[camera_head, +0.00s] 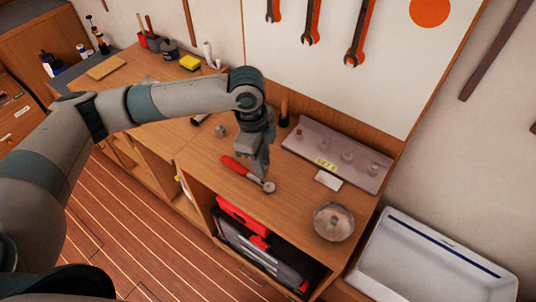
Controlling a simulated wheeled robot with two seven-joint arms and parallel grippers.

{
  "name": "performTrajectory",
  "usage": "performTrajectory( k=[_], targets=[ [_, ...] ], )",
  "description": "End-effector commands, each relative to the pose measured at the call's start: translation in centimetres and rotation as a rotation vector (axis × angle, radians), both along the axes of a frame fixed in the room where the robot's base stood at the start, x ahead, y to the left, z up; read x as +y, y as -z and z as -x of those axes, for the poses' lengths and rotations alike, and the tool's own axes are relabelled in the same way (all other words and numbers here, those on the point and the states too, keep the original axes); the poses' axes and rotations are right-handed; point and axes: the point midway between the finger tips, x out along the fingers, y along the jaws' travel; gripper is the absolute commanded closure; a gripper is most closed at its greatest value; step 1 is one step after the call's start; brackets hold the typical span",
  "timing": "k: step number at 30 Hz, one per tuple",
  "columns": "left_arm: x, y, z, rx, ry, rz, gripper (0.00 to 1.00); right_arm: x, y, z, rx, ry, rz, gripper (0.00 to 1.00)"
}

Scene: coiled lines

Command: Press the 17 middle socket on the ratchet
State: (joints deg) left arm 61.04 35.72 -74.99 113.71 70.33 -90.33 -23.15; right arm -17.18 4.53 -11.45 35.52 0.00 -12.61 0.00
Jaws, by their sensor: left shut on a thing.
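The ratchet (236,166) lies on the wooden bench with its red handle toward the upper left and its round metal head (269,187) toward the lower right. My left gripper (262,175) points down at the head end of the ratchet. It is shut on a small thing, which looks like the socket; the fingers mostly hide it. I cannot tell whether it touches the ratchet head. A grey tray (308,152) behind, to the right, holds several small metal sockets (347,157) and a yellow label. The 17 marking is not readable. My right gripper is not in view.
A metal bowl (333,222) stands near the bench's right end. A small white block (328,180) lies before the tray, and a small metal piece (221,131) lies left of my gripper. Wrenches hang on the wall.

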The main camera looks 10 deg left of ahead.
Motion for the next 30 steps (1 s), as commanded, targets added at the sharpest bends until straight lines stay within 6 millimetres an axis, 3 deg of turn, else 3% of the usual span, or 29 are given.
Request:
performTrajectory(
  k=[3,10,30],
  targets=[
    [-0.7,-0.3,-0.3,0.001,0.130,0.000,1.00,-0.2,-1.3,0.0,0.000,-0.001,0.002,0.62],
    [-1.4,-0.1,-0.5,0.000,0.285,0.000,1.00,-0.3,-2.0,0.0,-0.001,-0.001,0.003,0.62],
    [-1.4,0.6,-0.6,-0.001,0.308,0.000,1.00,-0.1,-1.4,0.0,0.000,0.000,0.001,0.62]
  ],
)
